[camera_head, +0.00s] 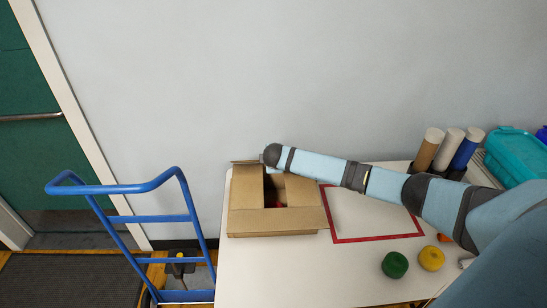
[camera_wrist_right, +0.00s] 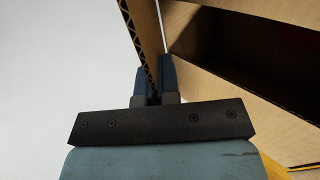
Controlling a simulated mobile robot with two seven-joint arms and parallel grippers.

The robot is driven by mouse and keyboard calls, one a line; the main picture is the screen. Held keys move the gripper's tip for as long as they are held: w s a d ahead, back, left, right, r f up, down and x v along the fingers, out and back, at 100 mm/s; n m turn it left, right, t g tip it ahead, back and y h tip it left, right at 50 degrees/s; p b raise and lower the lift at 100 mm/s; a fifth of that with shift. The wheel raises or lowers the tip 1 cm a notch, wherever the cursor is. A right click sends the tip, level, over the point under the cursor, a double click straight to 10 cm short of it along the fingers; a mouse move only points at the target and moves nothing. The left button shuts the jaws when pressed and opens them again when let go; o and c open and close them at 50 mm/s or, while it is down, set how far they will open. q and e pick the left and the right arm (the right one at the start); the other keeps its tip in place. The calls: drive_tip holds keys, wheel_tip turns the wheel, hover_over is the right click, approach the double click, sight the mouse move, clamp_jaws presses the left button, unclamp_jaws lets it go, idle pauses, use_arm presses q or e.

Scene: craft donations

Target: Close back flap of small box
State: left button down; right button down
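The small cardboard box (camera_head: 272,220) stands on the white table, with its front and side flaps lying inward around a dark opening. Something red shows inside the opening. My right arm reaches in from the right, and its hand is at the box's back edge in the head view. In the right wrist view my right gripper (camera_wrist_right: 154,82) has its two fingers on either side of a cardboard flap (camera_wrist_right: 146,35), with the corrugated edge between them. It looks like the back flap, standing up. The box's dark inside shows to the right there. My left gripper is not in view.
A red-bordered sheet (camera_head: 375,215) lies right of the box on the white table (camera_head: 290,275). A green yarn ball (camera_head: 395,265) and a yellow one (camera_head: 431,258) sit nearer. Rolls (camera_head: 447,150) and a teal bin (camera_head: 517,157) are back right. A blue trolley (camera_head: 150,218) stands left.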

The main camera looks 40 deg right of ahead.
wheel_tip(320, 180, down, 7)
drive_tip(key=s+a+t+h+b, duration=0.1)
drive_tip(key=s+t+b, duration=0.1)
drive_tip(key=shift+s+a+r+h, duration=0.2)
drive_tip(key=shift+s+a+h, duration=0.1)
drive_tip(key=shift+s, duration=0.1)
idle(0.7)
drive_tip(key=c, duration=1.3)
unclamp_jaws()
drive_tip(key=shift+f, duration=0.1)
drive_tip(key=shift+c, duration=0.2)
drive_tip(key=shift+w+d, duration=0.1)
